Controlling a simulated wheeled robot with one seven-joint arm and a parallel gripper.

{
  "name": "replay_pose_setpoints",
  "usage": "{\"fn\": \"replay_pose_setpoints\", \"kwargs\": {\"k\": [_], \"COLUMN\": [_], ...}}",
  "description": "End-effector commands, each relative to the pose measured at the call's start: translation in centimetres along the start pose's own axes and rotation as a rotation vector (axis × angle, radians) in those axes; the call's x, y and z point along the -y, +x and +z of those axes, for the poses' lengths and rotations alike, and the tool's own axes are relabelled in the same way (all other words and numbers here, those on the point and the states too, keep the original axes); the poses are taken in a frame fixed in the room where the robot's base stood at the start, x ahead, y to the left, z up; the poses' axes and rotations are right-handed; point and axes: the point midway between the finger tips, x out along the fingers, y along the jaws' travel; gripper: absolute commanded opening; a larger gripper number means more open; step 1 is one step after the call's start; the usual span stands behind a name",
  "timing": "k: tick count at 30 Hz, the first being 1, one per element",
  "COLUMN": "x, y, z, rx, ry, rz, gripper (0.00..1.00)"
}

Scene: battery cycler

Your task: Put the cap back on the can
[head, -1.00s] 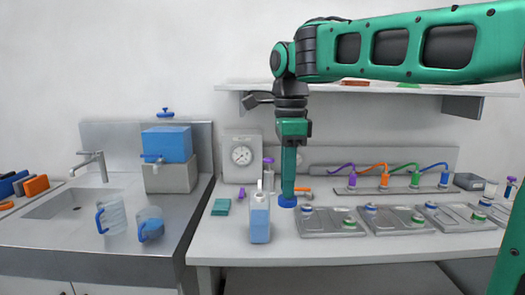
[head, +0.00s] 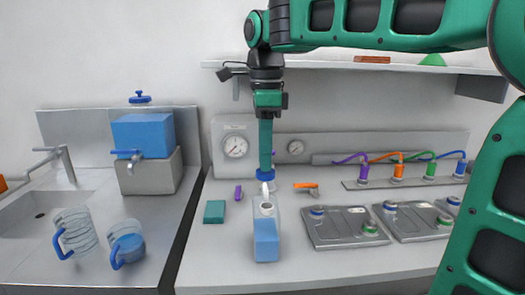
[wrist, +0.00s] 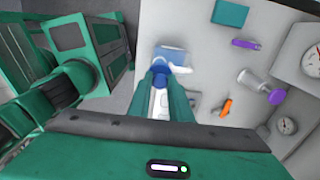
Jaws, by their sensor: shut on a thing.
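The can (head: 266,240) is a translucent jug with blue liquid and a pale handle, standing upright near the front of the white bench. Its open neck (head: 266,208) faces up. My gripper (head: 264,170) points straight down and is shut on the blue cap (head: 264,176), a little above the can's neck and apart from it in the head view. In the wrist view the cap (wrist: 158,69) sits between my fingertips, with the can's blue body (wrist: 172,55) just beyond. The cap's underside is hidden.
Metal trays (head: 345,228) lie right of the can. A teal block (head: 214,211), a purple piece (head: 238,192) and an orange-handled valve (head: 306,187) lie nearby. A shelf (head: 340,66) hangs behind my arm. A blue tank (head: 150,135) and jugs (head: 78,232) stand left.

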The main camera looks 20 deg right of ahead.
Motion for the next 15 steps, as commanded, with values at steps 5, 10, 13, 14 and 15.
{"fn": "replay_pose_setpoints", "kwargs": {"k": [5, 10, 13, 14, 15], "x": [0.2, 0.3, 0.3, 0.3, 0.3], "y": [0.9, 2.1, 2.8, 3.0, 3.2], "z": [-0.7, -0.9, -1.0, -1.0, -1.0], "rx": [-0.001, -0.001, -0.001, -0.001, -0.001], "ry": [0.012, 0.016, 0.016, 0.016, 0.016], "rz": [0.001, 0.001, 0.001, 0.001, 0.001], "gripper": [0.0, 0.0, 0.0, 0.0, 0.0]}}
